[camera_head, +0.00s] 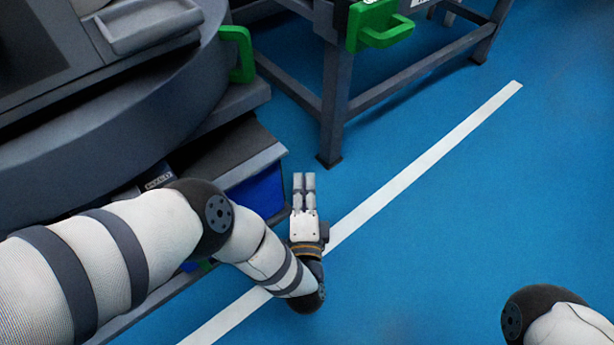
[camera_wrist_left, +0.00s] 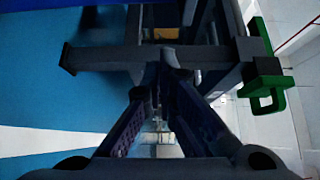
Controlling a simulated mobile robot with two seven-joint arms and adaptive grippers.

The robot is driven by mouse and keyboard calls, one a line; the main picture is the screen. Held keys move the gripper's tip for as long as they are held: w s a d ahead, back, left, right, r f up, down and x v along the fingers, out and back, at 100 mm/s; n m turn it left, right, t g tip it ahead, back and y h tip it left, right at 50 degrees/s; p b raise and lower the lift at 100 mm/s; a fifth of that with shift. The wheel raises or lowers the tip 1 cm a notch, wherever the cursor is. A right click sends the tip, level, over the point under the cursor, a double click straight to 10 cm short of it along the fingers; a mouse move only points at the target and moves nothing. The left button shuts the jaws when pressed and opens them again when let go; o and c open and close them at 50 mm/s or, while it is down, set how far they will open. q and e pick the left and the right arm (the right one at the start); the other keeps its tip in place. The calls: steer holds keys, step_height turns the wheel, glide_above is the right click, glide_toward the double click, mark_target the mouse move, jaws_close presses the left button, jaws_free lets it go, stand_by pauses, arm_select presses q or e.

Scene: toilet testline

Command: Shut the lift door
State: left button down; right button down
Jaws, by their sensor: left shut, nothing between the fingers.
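I cannot clearly make out the lift door in either view. A green handle (camera_head: 385,28) sits on a dark grey frame (camera_head: 336,100) at the top; a green handle (camera_wrist_left: 268,85) on dark framework also shows at the right of the left wrist view. Another green handle (camera_head: 238,54) is on the rounded grey unit (camera_head: 150,125) at the upper left. My left gripper (camera_head: 304,178) is shut and empty, apart from both handles, over the floor. Its fingers come together in the left wrist view (camera_wrist_left: 160,78). My right gripper is out of view.
A grey shelf with a blue bin (camera_head: 258,193) stands left of my left gripper. The frame's foot (camera_head: 329,158) is just beyond the fingertips. A white stripe (camera_head: 425,167) crosses the blue floor (camera_head: 470,210), which is clear to the right.

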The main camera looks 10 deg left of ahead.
arm_select(q)
steer(key=w+a+b, duration=0.3)
steer(key=w+a, duration=0.1)
steer(key=shift+w+a, duration=0.2)
steer(key=shift+w, duration=0.1)
stand_by(0.4)
